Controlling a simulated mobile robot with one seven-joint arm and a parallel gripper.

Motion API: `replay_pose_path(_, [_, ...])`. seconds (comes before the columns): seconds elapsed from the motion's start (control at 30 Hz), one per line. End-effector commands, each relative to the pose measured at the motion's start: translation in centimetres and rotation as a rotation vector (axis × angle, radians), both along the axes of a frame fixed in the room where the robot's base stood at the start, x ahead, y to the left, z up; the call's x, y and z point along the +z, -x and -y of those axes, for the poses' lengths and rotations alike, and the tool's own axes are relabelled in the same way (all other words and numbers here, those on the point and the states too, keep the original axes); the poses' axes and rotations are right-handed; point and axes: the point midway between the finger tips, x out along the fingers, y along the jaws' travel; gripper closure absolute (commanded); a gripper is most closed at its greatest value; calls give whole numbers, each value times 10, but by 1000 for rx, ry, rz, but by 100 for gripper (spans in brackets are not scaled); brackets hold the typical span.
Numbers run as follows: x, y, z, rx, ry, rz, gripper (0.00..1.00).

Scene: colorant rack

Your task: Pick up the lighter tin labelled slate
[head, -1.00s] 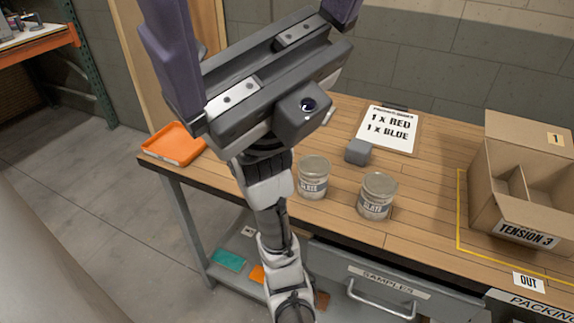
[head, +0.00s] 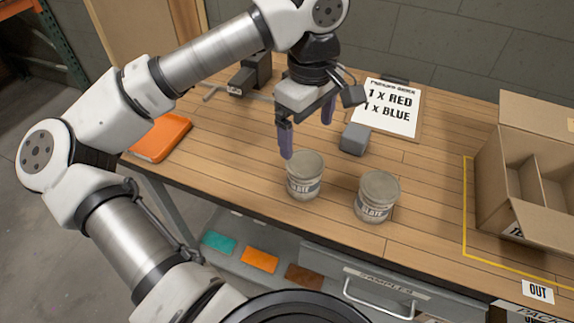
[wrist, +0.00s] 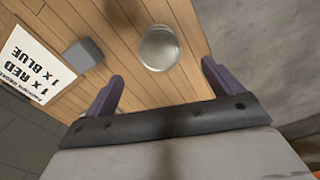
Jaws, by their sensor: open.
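Two grey tins stand upright on the wooden bench, both with labels reading SLATE. The left tin (head: 305,177) and the right tin (head: 377,197) look much alike in size and shade. I cannot tell from these frames which is lighter. My gripper (head: 306,126) is open and empty, its purple fingers pointing down above and just behind the left tin. In the wrist view, one tin's round lid (wrist: 159,47) shows ahead of the open gripper (wrist: 162,86). I cannot tell which tin it is.
A grey block (head: 355,139) sits behind the tins, near a clipboard sign (head: 392,107). An orange tray (head: 160,138) lies at the left edge. A divided cardboard box (head: 495,190) stands right, inside yellow tape. The bench front edge is close to the tins.

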Motion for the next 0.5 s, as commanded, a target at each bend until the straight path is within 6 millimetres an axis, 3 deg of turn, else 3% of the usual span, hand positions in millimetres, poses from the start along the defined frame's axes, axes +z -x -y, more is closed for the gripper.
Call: replay_pose_path(0.5, [-81,0,-2,0,-7,-3,9])
